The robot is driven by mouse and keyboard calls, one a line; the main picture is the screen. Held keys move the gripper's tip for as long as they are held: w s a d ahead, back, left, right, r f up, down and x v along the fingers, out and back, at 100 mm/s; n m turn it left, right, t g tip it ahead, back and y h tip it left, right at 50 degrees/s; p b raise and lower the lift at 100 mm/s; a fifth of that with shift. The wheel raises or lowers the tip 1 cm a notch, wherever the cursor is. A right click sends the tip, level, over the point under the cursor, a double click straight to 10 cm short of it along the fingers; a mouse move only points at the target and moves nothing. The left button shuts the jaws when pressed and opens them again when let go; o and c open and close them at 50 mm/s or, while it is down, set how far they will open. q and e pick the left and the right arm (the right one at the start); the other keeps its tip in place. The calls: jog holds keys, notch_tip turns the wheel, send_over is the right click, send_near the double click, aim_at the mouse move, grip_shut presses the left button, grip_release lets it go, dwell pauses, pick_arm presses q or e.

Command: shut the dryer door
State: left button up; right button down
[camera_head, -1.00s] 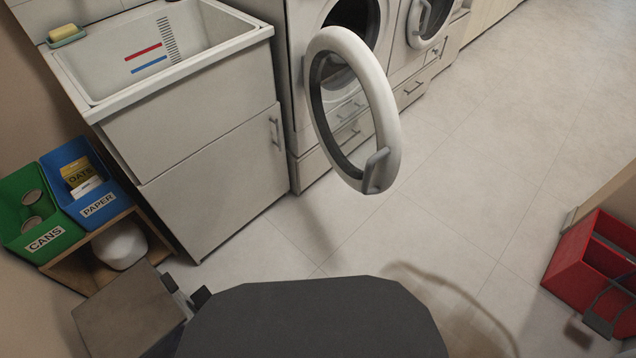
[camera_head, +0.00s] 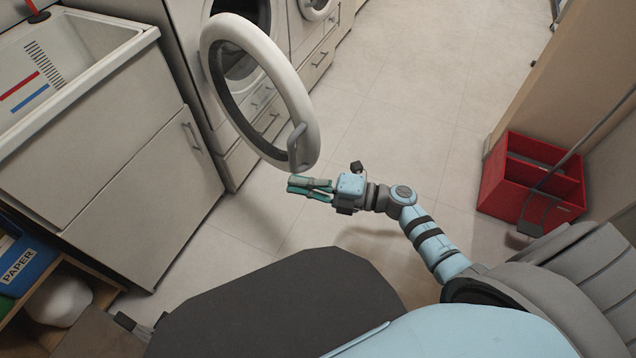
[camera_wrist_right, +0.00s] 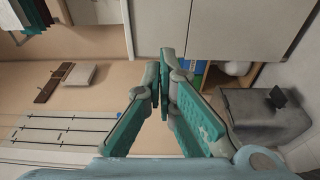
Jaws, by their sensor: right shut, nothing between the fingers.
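The dryer door (camera_head: 301,103) is a white ring with dark glass. It stands wide open, out from the white dryer (camera_head: 186,62) at the upper left. Its grey handle (camera_head: 297,146) is on the near lower edge. My right gripper (camera_head: 290,187) is shut and empty, with its teal fingers pointing left just below the handle in the head view. I cannot tell whether it touches the door. In the right wrist view the fingertips (camera_wrist_right: 165,84) meet, and the door does not show there. My left gripper is not in view.
A second machine (camera_head: 316,8) stands beyond the dryer. A sink cabinet (camera_head: 150,190) is at the left, with a blue paper bin (camera_head: 22,262) below. A red divided crate (camera_head: 497,178) is at the right by the wall. The floor between is clear.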

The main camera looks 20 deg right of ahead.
aim_at(294, 168)
jog(key=w, duration=0.1)
jog(key=w+b, duration=0.1)
jog(key=w, duration=0.2)
jog(key=shift+w+d+b, duration=0.25)
jog(key=shift+b, duration=0.1)
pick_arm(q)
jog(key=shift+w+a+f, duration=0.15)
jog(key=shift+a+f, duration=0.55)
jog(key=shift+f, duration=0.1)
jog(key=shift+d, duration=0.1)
